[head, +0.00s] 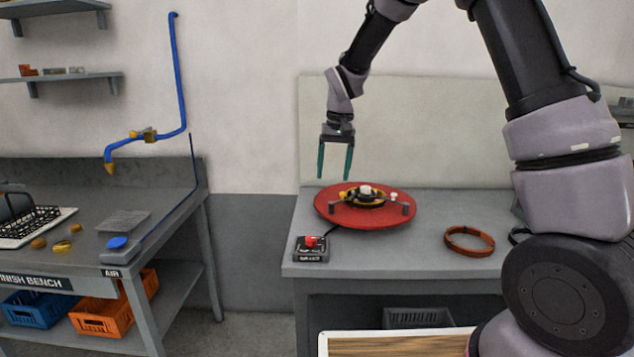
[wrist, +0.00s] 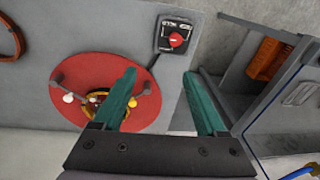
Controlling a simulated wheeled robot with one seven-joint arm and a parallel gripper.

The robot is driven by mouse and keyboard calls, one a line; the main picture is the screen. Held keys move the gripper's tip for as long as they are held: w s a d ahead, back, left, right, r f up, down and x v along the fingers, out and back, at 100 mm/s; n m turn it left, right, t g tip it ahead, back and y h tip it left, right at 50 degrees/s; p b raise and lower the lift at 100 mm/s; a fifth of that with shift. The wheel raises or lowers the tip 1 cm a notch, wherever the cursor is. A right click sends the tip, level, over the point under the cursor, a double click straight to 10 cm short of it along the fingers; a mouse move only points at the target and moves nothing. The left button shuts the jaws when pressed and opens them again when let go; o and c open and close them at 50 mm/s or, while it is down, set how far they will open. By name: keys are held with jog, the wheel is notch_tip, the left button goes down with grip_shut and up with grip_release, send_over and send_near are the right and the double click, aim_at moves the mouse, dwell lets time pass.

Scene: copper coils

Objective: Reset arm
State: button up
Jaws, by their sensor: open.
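My gripper (head: 335,176) is open and empty, with two teal fingers pointing down. In the head view it hangs above the left rear part of a red round turntable (head: 338,211) on the grey bench. A yellow and dark fixture (head: 365,196) with a white top sits at the middle of the turntable. The gripper also shows in the wrist view (wrist: 170,96), its fingers apart with nothing between them. There the turntable (wrist: 75,75) lies to the left, partly hidden by one finger.
A control box with a red button (head: 311,243) stands at the bench's front left corner. A copper coil (head: 469,242) lies on the bench at right. A finish bench (head: 130,252) with small parts stands at left. Above the turntable, the space around my gripper is clear.

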jog(key=s+d+r+m+t+y, duration=0.1)
jog(key=s+d+r, duration=0.4)
jog(key=d+r, duration=0.25)
jog(key=s+d+r+m+t, duration=0.1)
jog(key=s+d+r+t, duration=0.1)
jog(key=s+d+r, duration=0.5)
jog(key=s+d+r+m+t, duration=0.1)
jog(key=s+d+r, duration=0.1)
jog(key=s, duration=0.5)
jog(key=s+d+r+m+t, duration=0.1)
jog(key=s+d+r+t, duration=0.1)
jog(key=s+d, duration=0.2)
jog(key=s, duration=0.3)
jog(key=shift+d+r+m, duration=0.15)
jog(key=shift+r+m, duration=0.15)
jog(key=shift+r, duration=0.05)
